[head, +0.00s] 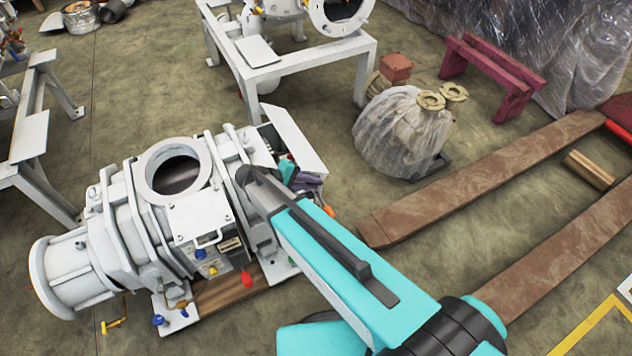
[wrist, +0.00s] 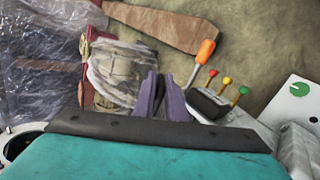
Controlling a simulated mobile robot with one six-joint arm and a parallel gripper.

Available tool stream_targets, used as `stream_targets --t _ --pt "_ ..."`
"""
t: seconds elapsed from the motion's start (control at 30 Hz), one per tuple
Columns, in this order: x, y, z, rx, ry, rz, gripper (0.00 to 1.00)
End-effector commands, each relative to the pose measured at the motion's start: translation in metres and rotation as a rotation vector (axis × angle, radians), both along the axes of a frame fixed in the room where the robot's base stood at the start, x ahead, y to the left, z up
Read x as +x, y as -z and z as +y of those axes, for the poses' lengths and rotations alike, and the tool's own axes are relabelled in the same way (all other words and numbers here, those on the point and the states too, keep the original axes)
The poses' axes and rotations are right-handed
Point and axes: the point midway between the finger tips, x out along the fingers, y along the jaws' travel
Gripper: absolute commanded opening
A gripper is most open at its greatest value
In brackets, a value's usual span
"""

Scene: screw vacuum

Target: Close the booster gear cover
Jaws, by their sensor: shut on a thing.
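The grey-white screw vacuum machine (head: 120,220) stands on the floor at the left in the head view. A white panel (head: 297,138), which may be the booster gear cover, stands tilted at its far right end. My gripper (head: 308,182) has purple fingers and is beside the panel's lower edge. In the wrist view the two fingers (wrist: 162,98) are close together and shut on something. What lies between them is too small to make out, and my arm hides part of this end of the machine.
An orange-handled lever (wrist: 206,51) and several coloured knobs (wrist: 228,82) are right of my fingers. A wrapped object (head: 402,132) and brown forks (head: 500,180) lie to the right. A white stand (head: 290,62) is behind. Floor between is clear.

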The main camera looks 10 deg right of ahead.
Motion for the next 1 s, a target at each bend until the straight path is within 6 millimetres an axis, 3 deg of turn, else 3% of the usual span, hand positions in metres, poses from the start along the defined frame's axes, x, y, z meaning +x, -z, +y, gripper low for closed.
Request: stream_targets --t 0.3,0.73,0.77,0.83,1.0 --pt "-0.0041 0.0088 0.0069 -0.103 0.002 -0.034 0.0" --pt "-0.0051 0.0085 0.0065 -0.114 0.005 -0.037 0.0" --pt "-0.0051 0.0085 0.0065 -0.114 0.005 -0.037 0.15" --pt "-0.0049 0.0084 0.0067 -0.113 0.005 -0.037 0.26" --pt "-0.0043 0.0083 0.0073 -0.111 0.003 -0.039 0.28"
